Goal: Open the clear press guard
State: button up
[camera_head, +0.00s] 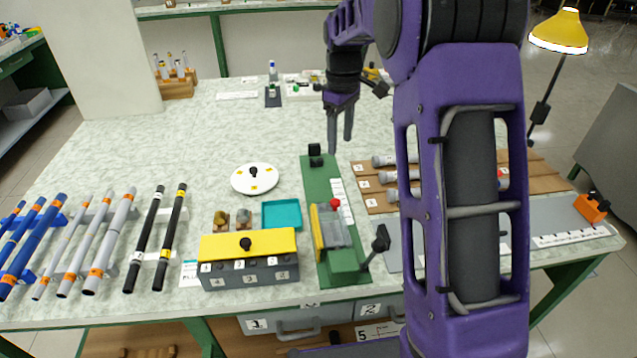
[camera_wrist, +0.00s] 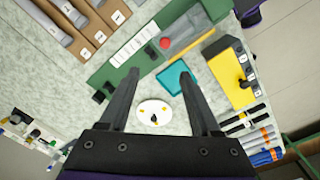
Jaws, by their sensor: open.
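The green press base (camera_head: 318,180) stands on the worktable, right of centre. Its clear guard (camera_head: 334,232) is a see-through panel beside a yellow part, near the front end of the base. A red knob (camera_head: 335,203) sits at its far end. In the wrist view the clear guard (camera_wrist: 196,42) and the red knob (camera_wrist: 166,43) show beyond the fingers. My gripper (camera_head: 340,145) is open and empty, above the table and behind the guard, apart from it. In the wrist view my gripper (camera_wrist: 158,76) points toward the press area. I cannot tell whether the guard is latched.
A black lever (camera_head: 381,238) rises right of the guard. A teal tray (camera_head: 282,215), a white disc (camera_head: 254,179) and a yellow-topped box (camera_head: 248,244) stand to the left. Grey rods lie on a brown rack (camera_head: 370,198). My arm covers part of the right side.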

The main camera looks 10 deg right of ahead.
jog(key=b, duration=0.1)
send_near(336, 201)
notch_tip(336, 201, down, 9)
jog(key=shift+w+r, duration=0.1)
jog(key=shift+r, duration=0.1)
grip_shut()
dwell(0.4)
dwell(1.1)
